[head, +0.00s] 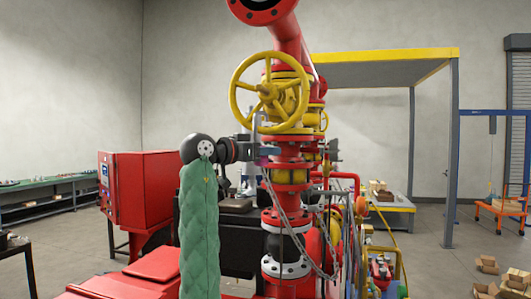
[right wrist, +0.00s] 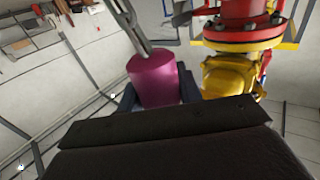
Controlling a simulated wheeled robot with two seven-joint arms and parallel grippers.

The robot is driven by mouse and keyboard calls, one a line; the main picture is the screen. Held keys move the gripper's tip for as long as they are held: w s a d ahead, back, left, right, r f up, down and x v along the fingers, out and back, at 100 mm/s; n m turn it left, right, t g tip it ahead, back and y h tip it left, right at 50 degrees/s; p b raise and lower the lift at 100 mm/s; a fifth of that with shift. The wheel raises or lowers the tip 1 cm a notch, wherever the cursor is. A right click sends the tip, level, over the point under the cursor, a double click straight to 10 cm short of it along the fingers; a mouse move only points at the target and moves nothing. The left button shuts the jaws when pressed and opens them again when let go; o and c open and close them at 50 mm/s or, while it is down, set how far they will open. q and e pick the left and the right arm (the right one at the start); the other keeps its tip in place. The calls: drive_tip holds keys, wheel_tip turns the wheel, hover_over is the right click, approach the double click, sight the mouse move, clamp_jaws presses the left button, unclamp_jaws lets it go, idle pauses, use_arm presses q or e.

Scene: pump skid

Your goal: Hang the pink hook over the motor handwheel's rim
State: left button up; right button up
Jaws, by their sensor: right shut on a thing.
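A large yellow spoked handwheel (head: 264,89) stands upright on the red pipework in the head view. My right gripper (head: 264,152) is below its lower rim, reaching in from the left. It is shut on the pink hook's handle (right wrist: 153,82), a magenta cylinder between the fingers in the right wrist view. A grey metal shank runs up from the handle. In the head view the shank overlaps the wheel's lower left; I cannot tell whether it touches the rim. The hook's upper end is not clear. My left gripper is out of view.
Chains (head: 318,262) hang below my gripper along the red flanged column (head: 287,252). A red cabinet (head: 140,190) stands at left. A yellow-edged grey frame (head: 448,150) stands at right.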

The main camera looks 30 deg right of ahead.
drive_tip(key=shift+w+d, duration=0.15)
drive_tip(key=shift+d, duration=0.05)
drive_tip(key=shift+w+d+f+b, duration=0.1)
drive_tip(key=shift+w+d+b, duration=0.3)
drive_tip(key=shift+w+d, duration=0.4)
drive_tip(key=shift+s+d, duration=0.1)
